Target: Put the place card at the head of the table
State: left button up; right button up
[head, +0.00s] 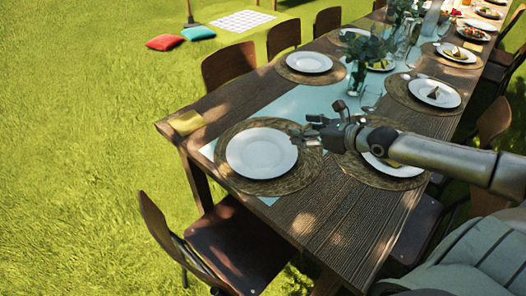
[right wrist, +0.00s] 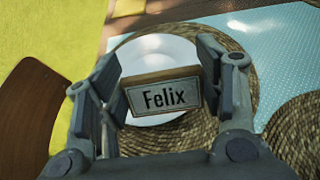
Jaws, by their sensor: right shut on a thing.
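The place card (right wrist: 163,96) reads "Felix" in dark letters on a light face with a wooden edge. My right gripper (head: 302,134) is shut on it, with one finger at each end of the card in the right wrist view (right wrist: 162,95). Behind the card in that view is a white plate (right wrist: 150,52) on a woven placemat (right wrist: 195,133). In the head view the gripper is at the right edge of that plate (head: 262,153), at the near end of the wooden table (head: 318,222). The card is hard to make out there. My left gripper is not in view.
A chair (head: 225,246) stands at the near end. A yellow folded cloth (head: 187,122) lies at the table's left corner. A second placemat (head: 350,166) with a plate lies right of the gripper. A glass (head: 370,97) and a leafy vase stand farther back.

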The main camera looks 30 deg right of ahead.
jog(key=shift+w+a+f, duration=0.3)
jog(key=shift+w+a, duration=0.25)
jog(key=shift+w, duration=0.1)
jog(key=w+a+f, duration=0.3)
jog(key=w+a, duration=0.1)
jog(key=w, duration=0.1)
send_over(263, 155)
jog(key=f, duration=0.5)
jog(key=shift+s+d+f, duration=0.1)
jog(key=shift+s+d, duration=0.15)
jog(key=f, duration=0.3)
jog(key=shift+w+a+b, duration=0.2)
jog(key=shift+b, duration=0.2)
jog(key=shift+f, duration=0.35)
jog(key=shift+f, duration=0.1)
jog(key=o, duration=0.9)
